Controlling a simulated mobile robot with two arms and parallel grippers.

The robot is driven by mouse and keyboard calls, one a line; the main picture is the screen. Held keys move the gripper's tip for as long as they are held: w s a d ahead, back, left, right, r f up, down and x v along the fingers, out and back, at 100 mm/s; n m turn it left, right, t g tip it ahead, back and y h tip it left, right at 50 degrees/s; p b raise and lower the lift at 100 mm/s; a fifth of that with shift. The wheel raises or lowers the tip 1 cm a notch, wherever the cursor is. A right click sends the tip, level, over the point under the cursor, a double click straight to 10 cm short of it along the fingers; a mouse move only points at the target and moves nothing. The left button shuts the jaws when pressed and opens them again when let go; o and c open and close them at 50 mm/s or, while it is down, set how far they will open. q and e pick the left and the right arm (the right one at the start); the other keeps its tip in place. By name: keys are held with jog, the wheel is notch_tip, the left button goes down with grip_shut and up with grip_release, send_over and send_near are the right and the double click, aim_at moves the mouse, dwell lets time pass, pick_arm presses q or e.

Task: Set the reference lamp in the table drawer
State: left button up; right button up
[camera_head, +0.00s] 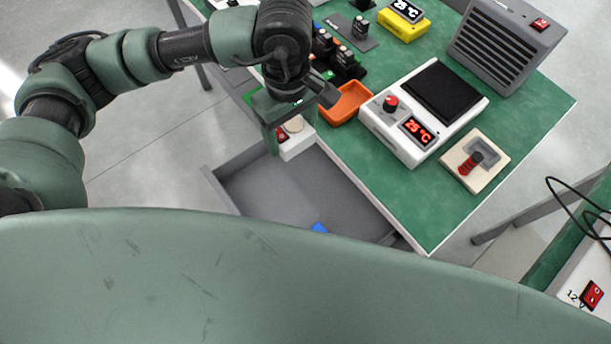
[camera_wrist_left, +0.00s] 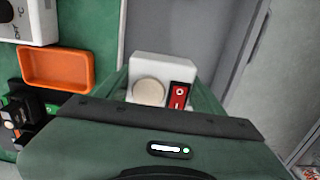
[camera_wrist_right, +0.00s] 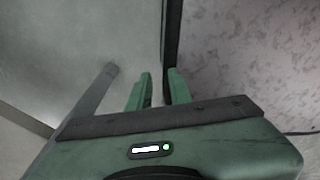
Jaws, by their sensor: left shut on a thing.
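The reference lamp, a small white block with a round cream disc and a red switch, shows in the head view (camera_head: 298,147) and the left wrist view (camera_wrist_left: 164,67). My left gripper (camera_head: 288,138) is shut on it and holds it upright. The table drawer (camera_head: 300,187) is a grey open tray pulled out from the table's left side. The lamp is over the drawer's far end, near the table edge; the gap below it cannot be judged. My right gripper (camera_wrist_right: 160,88) shows only in its wrist view, with its fingers apart and nothing between them.
A blue item (camera_head: 319,228) lies in the drawer, partly hidden by my body. The green table (camera_head: 425,205) holds an orange tray (camera_head: 347,103), a white hotplate-like unit (camera_head: 420,115), a red-handled switch block (camera_head: 475,161) and a grey vented box (camera_head: 500,45). The drawer's middle looks clear.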

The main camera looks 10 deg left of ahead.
aim_at(295, 178)
pick_arm(q)
notch_tip(295, 178, down, 17)
jog(key=shift+r, duration=0.2)
jog(key=o, duration=1.5)
jog(key=shift+p, duration=0.35)
notch_tip(295, 178, up, 12)
jog(key=shift+r, duration=0.1)
